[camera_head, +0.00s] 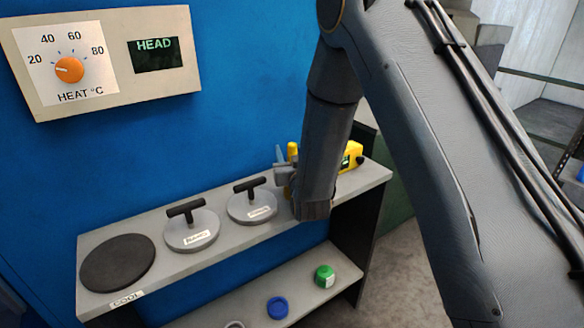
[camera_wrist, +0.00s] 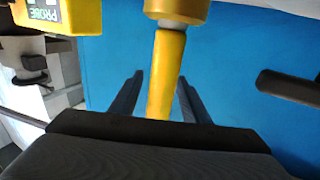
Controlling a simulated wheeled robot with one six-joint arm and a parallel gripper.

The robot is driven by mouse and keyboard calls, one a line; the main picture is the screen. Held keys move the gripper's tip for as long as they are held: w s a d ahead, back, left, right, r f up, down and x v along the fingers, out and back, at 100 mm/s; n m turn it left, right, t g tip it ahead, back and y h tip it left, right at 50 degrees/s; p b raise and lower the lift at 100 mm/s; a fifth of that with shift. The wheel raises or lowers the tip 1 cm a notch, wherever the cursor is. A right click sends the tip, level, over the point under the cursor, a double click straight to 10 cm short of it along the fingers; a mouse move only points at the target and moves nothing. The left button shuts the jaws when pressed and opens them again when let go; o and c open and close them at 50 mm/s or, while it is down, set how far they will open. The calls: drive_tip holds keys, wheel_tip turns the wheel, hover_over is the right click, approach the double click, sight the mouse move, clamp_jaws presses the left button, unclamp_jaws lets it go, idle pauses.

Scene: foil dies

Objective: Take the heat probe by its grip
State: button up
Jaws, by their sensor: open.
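The heat probe has a yellow box with a small display, at the right end of the shelf top (camera_head: 352,157); its box marked PROBE shows at the upper left of the wrist view (camera_wrist: 62,14). A yellow rod-like grip (camera_wrist: 167,70) stands between my two fingers in the wrist view, under a wider yellow-brown end piece (camera_wrist: 178,9). My gripper (camera_wrist: 160,77) is open, with a finger on each side of the grip and blue showing in the gaps. In the head view, my gripper (camera_head: 283,176) is partly hidden by my wrist, and only the grip's top (camera_head: 292,150) shows.
Two grey dies with black T-handles (camera_head: 190,230) (camera_head: 252,203) stand on the shelf top (camera_head: 215,250), left of my gripper. A dark round pad (camera_head: 117,262) lies by the COOL label. A heat dial (camera_head: 69,70) and HEAD display (camera_head: 157,54) are on the blue wall.

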drive_tip(key=shift+w, duration=0.1)
drive_tip(key=shift+c, duration=0.5)
clamp_jaws()
drive_tip(key=shift+r, duration=0.1)
